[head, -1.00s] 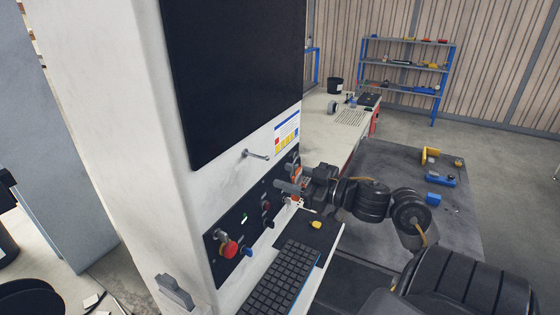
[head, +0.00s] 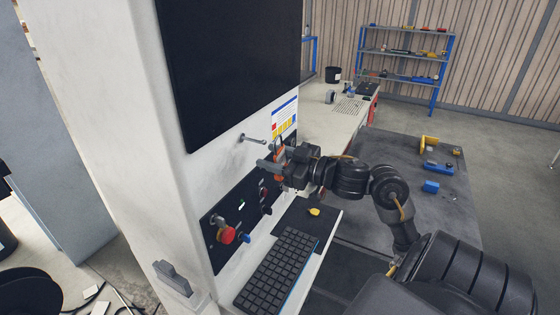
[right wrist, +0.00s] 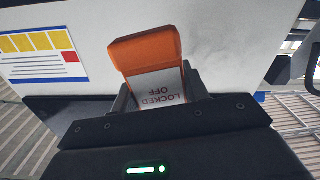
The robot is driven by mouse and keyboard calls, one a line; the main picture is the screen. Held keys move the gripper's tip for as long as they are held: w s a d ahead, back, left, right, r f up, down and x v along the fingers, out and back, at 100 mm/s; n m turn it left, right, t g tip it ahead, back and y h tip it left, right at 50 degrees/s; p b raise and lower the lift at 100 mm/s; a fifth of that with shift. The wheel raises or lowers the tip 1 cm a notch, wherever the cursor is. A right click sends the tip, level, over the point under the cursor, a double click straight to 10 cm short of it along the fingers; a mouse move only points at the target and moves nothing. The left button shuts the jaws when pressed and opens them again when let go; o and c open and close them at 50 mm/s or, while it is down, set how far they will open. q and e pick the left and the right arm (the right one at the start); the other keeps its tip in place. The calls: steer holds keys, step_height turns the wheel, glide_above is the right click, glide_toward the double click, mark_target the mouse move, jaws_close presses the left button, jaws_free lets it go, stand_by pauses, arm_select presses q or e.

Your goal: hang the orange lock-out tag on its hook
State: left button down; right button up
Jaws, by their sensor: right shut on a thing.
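The orange lock-out tag (right wrist: 147,50) shows in the right wrist view with its white "LOCKED OFF" label between my fingers. In the head view it is a small orange piece (head: 279,152) at my right gripper (head: 272,160), which is shut on it. The hook (head: 253,139) is a short metal peg on the white cabinet face, below the black screen. The gripper and tag are a little below and right of the hook, apart from it. The tag's hole cannot be made out. My left gripper is out of view.
A control panel (head: 222,210) with a red knob (head: 227,235) lies below the hook. A keyboard (head: 276,270) and a yellow mouse (head: 314,211) sit on the shelf beneath. A coloured label sheet (head: 284,118) is right of the hook.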

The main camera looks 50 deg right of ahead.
mark_target(246, 152)
steer(key=shift+f+b+x, duration=0.1)
steer(key=shift+b+x, duration=0.5)
steer(key=shift+x, duration=0.75)
steer(key=shift+f+b+x, duration=0.15)
steer(key=shift+b+x, duration=0.45)
steer(key=shift+x, duration=0.75)
steer(key=shift+f, duration=0.15)
steer(key=shift+f, duration=0.1)
